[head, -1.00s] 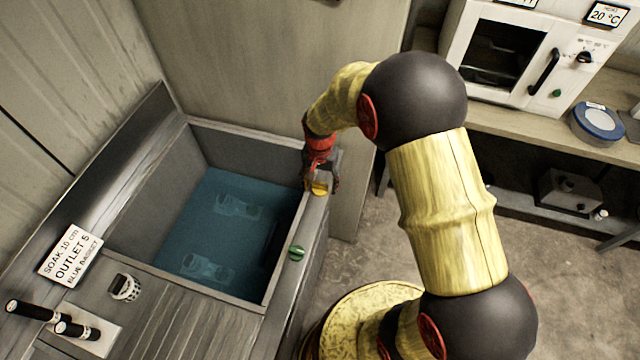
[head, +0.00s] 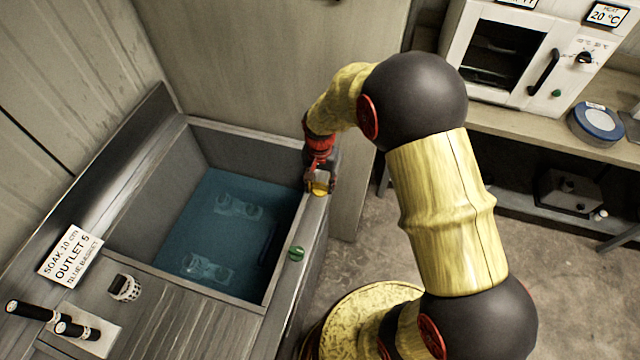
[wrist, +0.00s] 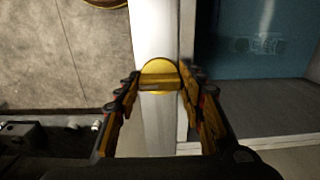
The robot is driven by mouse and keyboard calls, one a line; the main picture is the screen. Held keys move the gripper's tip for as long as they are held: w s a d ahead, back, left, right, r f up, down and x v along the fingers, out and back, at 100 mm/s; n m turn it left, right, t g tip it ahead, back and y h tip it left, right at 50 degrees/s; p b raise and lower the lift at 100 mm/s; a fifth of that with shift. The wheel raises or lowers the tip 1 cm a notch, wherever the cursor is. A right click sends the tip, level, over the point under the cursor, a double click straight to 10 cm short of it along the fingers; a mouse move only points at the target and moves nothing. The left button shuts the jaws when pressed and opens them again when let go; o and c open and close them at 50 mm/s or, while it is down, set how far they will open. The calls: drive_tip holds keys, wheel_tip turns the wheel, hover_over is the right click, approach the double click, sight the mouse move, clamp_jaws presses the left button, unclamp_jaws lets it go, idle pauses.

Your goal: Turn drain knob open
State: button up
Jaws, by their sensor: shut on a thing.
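The yellow drain knob (head: 319,188) sits on the right rim of the sink, near its far corner. In the wrist view the yellow knob (wrist: 160,76) is round with a raised bar across it. My gripper (head: 320,178) reaches down onto the knob from above. In the wrist view its fingers (wrist: 160,88) stand on both sides of the bar and are shut on it. The basin (head: 225,235) holds blue water with some clear shapes under it.
A green knob (head: 296,253) sits nearer on the same rim. A white oven (head: 515,60) and a blue-lidded round tin (head: 597,122) stand on the right bench.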

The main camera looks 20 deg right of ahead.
drive_tip(key=n+p, duration=0.1)
drive_tip(key=n, duration=0.3)
drive_tip(key=shift+n, duration=0.3)
drive_tip(key=n+p, duration=0.1)
drive_tip(key=n, duration=0.3)
drive_tip(key=shift+n, duration=0.3)
drive_tip(key=n, duration=0.4)
drive_tip(key=shift+n, duration=0.3)
drive_tip(key=shift+n+p, duration=0.45)
drive_tip(key=shift+n, duration=1.65)
drive_tip(key=o, duration=1.2)
